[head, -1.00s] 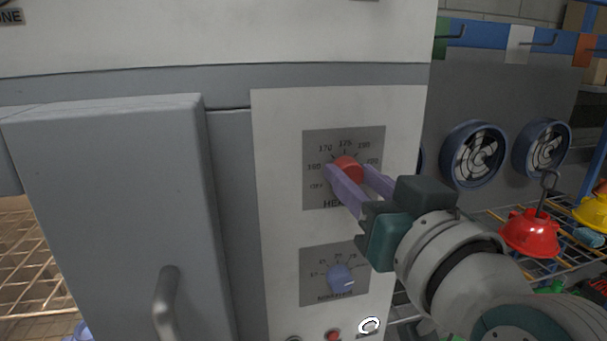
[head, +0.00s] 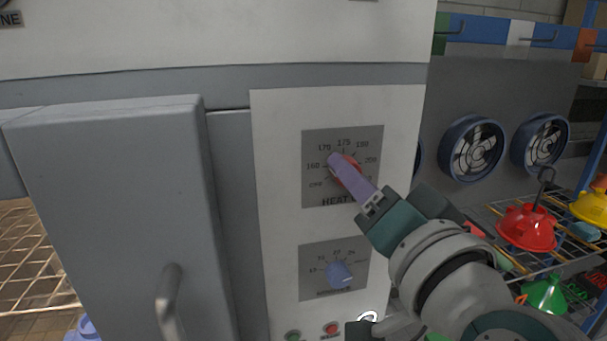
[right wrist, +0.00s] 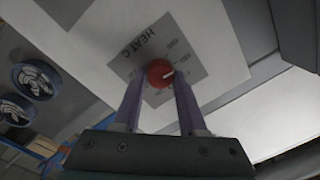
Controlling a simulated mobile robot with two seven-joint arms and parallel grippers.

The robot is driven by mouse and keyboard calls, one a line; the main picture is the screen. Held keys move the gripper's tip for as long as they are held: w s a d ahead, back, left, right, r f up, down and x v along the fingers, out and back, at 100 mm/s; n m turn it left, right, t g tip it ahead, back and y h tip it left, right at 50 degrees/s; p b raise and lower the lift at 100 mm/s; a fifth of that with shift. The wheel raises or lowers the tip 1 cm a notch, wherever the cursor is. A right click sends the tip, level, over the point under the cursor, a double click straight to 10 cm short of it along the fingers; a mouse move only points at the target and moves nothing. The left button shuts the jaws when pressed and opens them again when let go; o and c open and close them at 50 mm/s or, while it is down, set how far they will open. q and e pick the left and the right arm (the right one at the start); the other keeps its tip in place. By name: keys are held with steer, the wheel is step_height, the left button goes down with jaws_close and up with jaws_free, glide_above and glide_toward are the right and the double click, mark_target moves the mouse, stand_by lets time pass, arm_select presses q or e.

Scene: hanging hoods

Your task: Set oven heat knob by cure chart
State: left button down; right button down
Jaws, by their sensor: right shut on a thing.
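The red heat knob (head: 347,171) sits on a grey dial plate marked with OFF, 160, 170, 175, 180 and 200 on the oven's pale control panel (head: 275,150). My right gripper (head: 340,163) is shut on the knob, its purple fingers on either side and partly hiding it. In the right wrist view the red knob (right wrist: 160,73) lies between the two fingertips (right wrist: 158,86), with a white pointer line on its face. I cannot tell exactly which mark the pointer faces. My left gripper is not in view. No cure chart shows clearly.
A blue minutes knob (head: 340,275) sits below the heat dial. Red and green buttons (head: 331,329) are near the panel's foot. The oven door (head: 110,200) with its handle (head: 168,300) is at left.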

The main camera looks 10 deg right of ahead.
stand_by(0.5)
steer(key=shift+c, duration=2.3)
jaws_free()
steer(key=s+b, duration=0.2)
steer(key=s, duration=0.8)
steer(key=shift+d+f, duration=0.15)
steer(key=shift+d, duration=0.2)
